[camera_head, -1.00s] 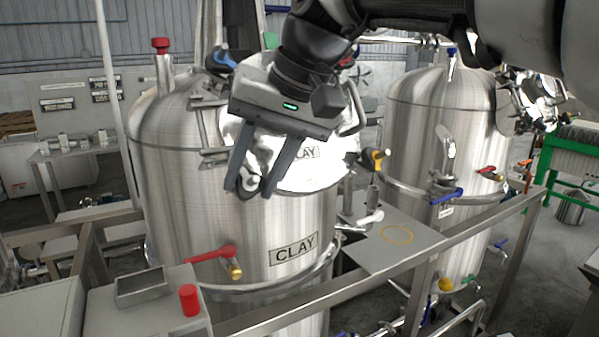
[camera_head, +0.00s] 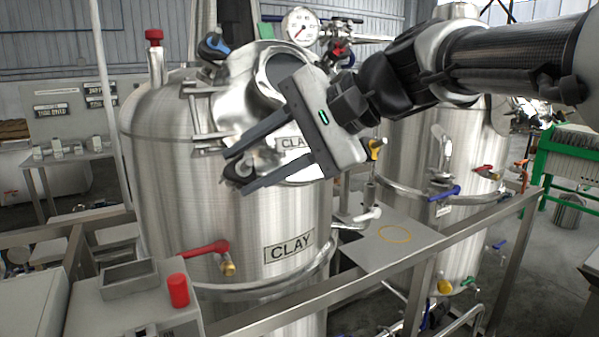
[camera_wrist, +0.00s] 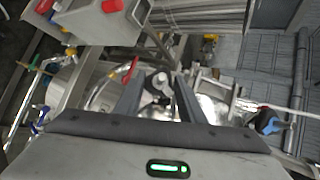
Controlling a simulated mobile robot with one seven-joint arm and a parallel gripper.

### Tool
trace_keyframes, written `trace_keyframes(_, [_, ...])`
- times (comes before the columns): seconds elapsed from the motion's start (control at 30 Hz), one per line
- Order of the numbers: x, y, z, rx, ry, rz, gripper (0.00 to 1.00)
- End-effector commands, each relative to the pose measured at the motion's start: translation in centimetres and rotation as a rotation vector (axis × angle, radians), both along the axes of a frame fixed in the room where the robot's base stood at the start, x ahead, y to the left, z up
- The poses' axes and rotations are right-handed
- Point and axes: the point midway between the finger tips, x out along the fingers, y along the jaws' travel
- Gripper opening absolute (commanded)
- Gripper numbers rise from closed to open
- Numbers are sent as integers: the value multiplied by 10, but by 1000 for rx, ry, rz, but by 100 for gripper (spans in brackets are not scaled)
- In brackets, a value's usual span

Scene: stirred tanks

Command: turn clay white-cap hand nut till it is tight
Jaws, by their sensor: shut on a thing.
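The steel clay tank (camera_head: 160,170) stands at the centre left of the head view, its round lid marked CLAY. The white-cap hand nut (camera_head: 240,170) is a dark knob at the lid's lower left edge, partly hidden by my fingers. My gripper (camera_head: 236,168) reaches it from the right, with one finger above and one below, shut on the nut. In the wrist view the nut's pale round cap (camera_wrist: 159,83) shows between the two fingertips (camera_wrist: 158,88). The nut's threads and seat cannot be made out.
A blue-cap hand nut (camera_head: 214,46), a red-cap one (camera_head: 339,50) and a yellow-cap one (camera_head: 374,149) sit around the lid. A red-handled valve (camera_head: 207,249) is below. A steel rail (camera_head: 400,255) runs in front. A second tank (camera_head: 400,130) stands at the right.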

Motion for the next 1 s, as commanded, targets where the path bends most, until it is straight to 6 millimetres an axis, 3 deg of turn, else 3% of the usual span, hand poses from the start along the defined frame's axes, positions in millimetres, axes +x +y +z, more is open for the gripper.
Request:
trace_keyframes(0.4, [-1, -1, -2, 159, 94, -117, 14])
trace_keyframes(1.0, [-1, -1, -1, 186, 111, -137, 14])
